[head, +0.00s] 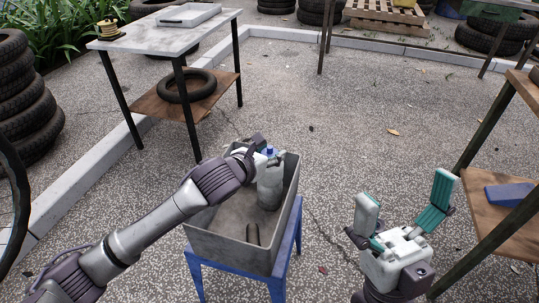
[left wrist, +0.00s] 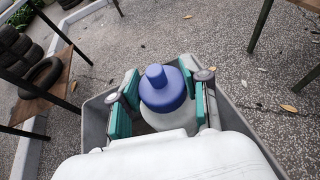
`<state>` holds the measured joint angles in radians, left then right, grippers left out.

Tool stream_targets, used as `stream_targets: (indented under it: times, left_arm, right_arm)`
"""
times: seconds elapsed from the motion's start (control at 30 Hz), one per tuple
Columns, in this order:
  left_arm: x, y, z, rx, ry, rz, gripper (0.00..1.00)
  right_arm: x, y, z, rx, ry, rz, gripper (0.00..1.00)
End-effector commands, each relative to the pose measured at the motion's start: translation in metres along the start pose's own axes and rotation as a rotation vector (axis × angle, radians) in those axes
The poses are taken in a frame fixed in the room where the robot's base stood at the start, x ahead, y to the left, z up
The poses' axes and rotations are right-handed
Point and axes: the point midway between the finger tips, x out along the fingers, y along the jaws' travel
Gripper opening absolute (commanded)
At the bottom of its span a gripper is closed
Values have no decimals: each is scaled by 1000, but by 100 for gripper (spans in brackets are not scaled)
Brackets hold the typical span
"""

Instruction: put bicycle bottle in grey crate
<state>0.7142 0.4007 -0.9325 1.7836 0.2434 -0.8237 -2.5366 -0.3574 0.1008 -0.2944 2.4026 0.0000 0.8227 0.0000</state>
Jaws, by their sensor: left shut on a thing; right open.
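The bicycle bottle (head: 269,186) is grey with a blue cap. It is upright inside the grey crate (head: 213,240), toward the crate's far right part. My left gripper (head: 266,155) is shut on it near the top, below the cap. In the left wrist view the blue cap (left wrist: 165,88) shows between the two teal finger pads (left wrist: 163,105). I cannot tell whether the bottle's base touches the crate floor. My right gripper (head: 405,215) is open and empty, to the right of the crate.
The crate stands on a blue stand (head: 288,250). A wooden shelf (head: 484,205) with a blue item (head: 508,194) stands at right.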

Motion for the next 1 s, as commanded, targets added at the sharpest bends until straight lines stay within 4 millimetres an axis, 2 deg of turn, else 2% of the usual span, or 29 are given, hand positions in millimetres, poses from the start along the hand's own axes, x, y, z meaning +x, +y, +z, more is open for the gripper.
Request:
stream_targets:
  times: [0.37,0.4,0.5,0.9,1.0]
  left_arm:
    - [0,0,0,1,-5,1,0]
    - [1,1,-2,1,-1,1,53]
    - [1,1,-2,1,-1,1,69]
    - [-1,0,1,1,-1,1,71]
    - [-9,1,2,2,-1,2,71]
  right_arm:
    - [1,0,1,0,-5,0,100]
    - [1,0,1,0,-7,0,100]
    - [0,0,1,0,-7,0,100]
    - [1,0,-1,-1,5,0,100]
    - [3,1,10,-4,-63,1,100]
